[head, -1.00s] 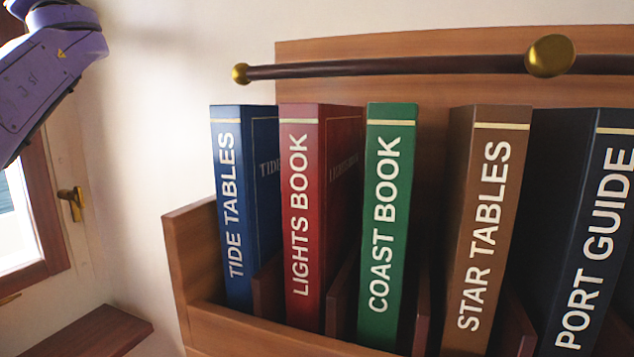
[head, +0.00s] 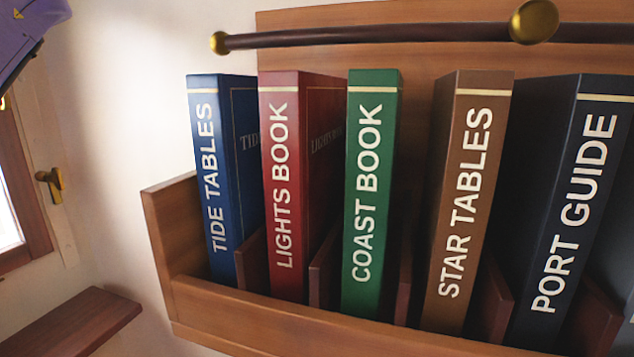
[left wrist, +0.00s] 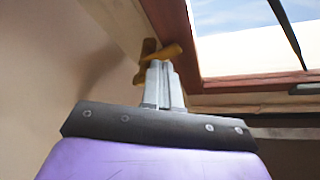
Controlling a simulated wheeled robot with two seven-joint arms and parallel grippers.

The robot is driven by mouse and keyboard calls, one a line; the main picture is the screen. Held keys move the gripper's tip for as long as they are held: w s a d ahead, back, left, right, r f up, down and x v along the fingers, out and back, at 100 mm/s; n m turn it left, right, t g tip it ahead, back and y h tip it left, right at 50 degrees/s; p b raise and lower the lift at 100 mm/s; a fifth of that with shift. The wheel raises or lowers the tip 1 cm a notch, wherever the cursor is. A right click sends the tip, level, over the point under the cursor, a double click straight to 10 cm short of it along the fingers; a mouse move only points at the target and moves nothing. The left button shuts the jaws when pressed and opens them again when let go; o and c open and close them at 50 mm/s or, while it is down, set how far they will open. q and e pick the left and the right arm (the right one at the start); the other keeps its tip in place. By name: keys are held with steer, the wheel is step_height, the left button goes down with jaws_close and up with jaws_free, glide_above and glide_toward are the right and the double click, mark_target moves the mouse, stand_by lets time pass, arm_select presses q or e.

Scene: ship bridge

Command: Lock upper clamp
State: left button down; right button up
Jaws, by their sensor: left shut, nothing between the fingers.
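In the left wrist view a brass clamp (left wrist: 150,50) sits at the frame's corner edge, just beyond my left gripper (left wrist: 162,66). The grey fingers are together, with nothing between them, and hide part of this clamp. I cannot tell whether they touch it, or whether it is the same clamp as in the head view. Only a purple part of my left arm shows at the head view's top left corner. My right gripper is not in view.
The window (left wrist: 245,50) has a wooden frame and a dark bar across its glass. A wooden rack (head: 250,312) with several upright books and a brass-ended rail (head: 370,36) fills the head view's right. A wooden ledge (head: 80,322) lies at lower left.

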arm_select(q)
steer(key=s+d+b, duration=0.2)
steer(key=d+b, duration=0.1)
steer(key=d, duration=0.2)
steer(key=shift+s+d+f, duration=0.15)
steer(key=shift+d+f, duration=0.1)
steer(key=shift+d, duration=0.05)
